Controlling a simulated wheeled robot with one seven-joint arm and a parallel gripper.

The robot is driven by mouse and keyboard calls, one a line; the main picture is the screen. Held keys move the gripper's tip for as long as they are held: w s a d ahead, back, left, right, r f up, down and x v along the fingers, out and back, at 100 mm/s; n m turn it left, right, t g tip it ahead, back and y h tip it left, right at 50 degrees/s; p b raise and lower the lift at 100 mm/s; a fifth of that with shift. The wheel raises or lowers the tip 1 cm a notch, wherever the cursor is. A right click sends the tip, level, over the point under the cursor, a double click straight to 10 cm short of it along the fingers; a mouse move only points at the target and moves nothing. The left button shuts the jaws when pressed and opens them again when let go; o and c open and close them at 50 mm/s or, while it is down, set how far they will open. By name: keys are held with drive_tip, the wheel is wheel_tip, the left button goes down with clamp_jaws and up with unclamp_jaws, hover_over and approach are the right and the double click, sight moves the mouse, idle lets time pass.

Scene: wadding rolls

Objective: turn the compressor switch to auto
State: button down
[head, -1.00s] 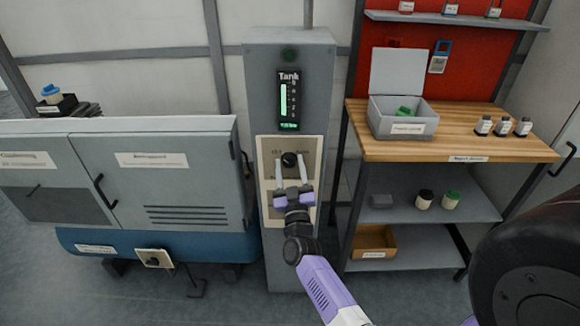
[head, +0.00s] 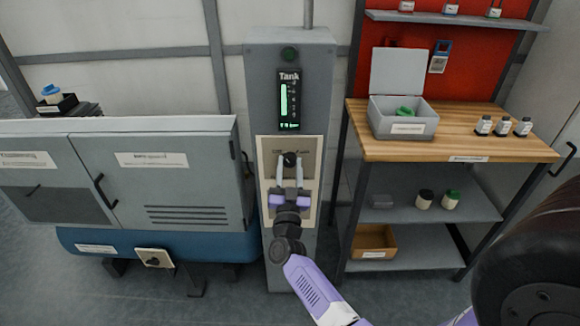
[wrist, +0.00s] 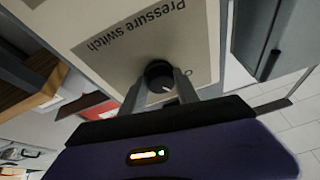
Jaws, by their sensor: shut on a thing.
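The black round switch knob (head: 290,160) sits on a beige switch plate (head: 310,190) on the front of the grey column (head: 258,95). In the wrist view the knob (wrist: 159,75) is between my fingertips, and the plate reads "Pressure switch" upside down. A light pointer mark shows on the knob. My gripper (head: 289,166) is shut on the knob, with pale fingers on both sides of it. It also shows in the wrist view (wrist: 160,84). The position labels beside the knob are mostly hidden or too small to read.
A "Tank" gauge (head: 289,100) with green bars is above the plate. A grey cabinet (head: 160,175) on a blue tank (head: 220,245) stands at left. A wooden bench (head: 460,143) with a grey open box (head: 400,120) stands close at right, shelves below.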

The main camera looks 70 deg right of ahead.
drive_tip(key=m+g, duration=0.1)
drive_tip(key=m, duration=0.1)
drive_tip(key=m+g, duration=0.1)
drive_tip(key=m, duration=0.1)
drive_tip(key=m+g, duration=0.1)
drive_tip(key=shift+w+a+m+h, duration=0.15)
drive_tip(key=shift+w+m+h, duration=0.1)
drive_tip(key=shift+m+h, duration=0.15)
drive_tip(key=m+g, duration=0.2)
drive_tip(key=m, duration=0.3)
drive_tip(key=shift+r, duration=0.15)
drive_tip(key=m+g+y+p, duration=0.1)
drive_tip(key=m+g, duration=0.1)
drive_tip(key=m, duration=0.2)
drive_tip(key=shift+w+r, duration=0.1)
drive_tip(key=shift+m+g+y+p, duration=0.6)
drive_tip(key=shift+m+g, duration=0.1)
drive_tip(key=shift+m, duration=1.1)
drive_tip(key=c, duration=0.9)
unclamp_jaws()
